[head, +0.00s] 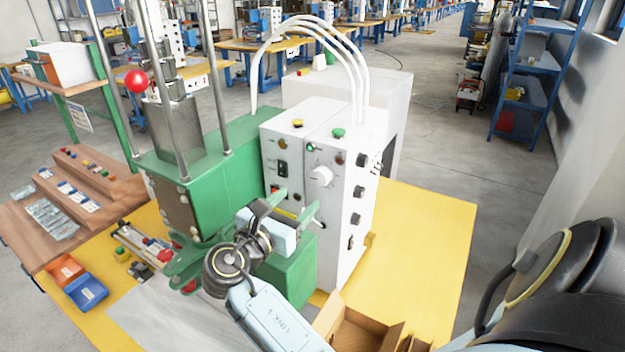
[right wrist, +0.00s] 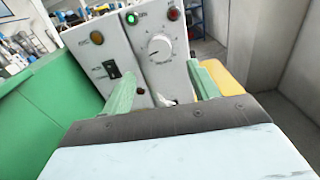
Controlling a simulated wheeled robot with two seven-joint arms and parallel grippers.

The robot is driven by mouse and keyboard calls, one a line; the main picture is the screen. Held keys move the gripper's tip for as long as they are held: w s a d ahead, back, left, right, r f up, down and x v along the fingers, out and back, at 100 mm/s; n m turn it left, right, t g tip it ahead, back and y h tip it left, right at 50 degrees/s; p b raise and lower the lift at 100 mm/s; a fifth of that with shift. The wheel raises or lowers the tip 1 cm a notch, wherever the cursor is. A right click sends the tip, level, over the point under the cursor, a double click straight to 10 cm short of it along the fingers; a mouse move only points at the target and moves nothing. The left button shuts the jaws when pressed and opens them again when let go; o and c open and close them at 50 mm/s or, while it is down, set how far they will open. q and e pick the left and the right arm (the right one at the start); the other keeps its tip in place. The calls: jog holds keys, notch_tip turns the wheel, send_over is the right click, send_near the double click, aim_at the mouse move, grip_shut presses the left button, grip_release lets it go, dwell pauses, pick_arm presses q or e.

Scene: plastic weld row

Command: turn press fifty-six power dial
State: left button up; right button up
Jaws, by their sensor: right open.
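The press control box (head: 345,235) is white and stands on the yellow table beside the green press body (head: 235,150). Its power dial (head: 320,177) is a round white knob on the right half of the front panel. In the right wrist view the dial (right wrist: 160,46) shows whole, with a scale around it, beyond the fingertips. My right gripper (head: 300,208) is in front of the panel, below the dial. In the wrist view its green fingers (right wrist: 162,76) are spread apart with no object gripped; the dial appears above the gap. My left gripper is not in view.
A green lamp (right wrist: 131,18) and a black switch (right wrist: 111,69) are near the dial. White hoses (head: 310,25) arch above the box. An open cardboard box (head: 365,330) stands in front of it. The yellow table (head: 425,240) is clear on the right.

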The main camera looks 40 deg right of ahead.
aim_at(318, 178)
jog(key=p+x, duration=0.1)
jog(key=x, duration=0.7)
jog(key=shift+w, duration=0.1)
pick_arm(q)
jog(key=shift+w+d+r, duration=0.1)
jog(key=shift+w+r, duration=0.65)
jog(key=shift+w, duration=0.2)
pick_arm(e)
jog(key=shift+d, duration=0.1)
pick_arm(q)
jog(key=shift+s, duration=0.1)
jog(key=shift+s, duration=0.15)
pick_arm(e)
jog(key=c, duration=1)
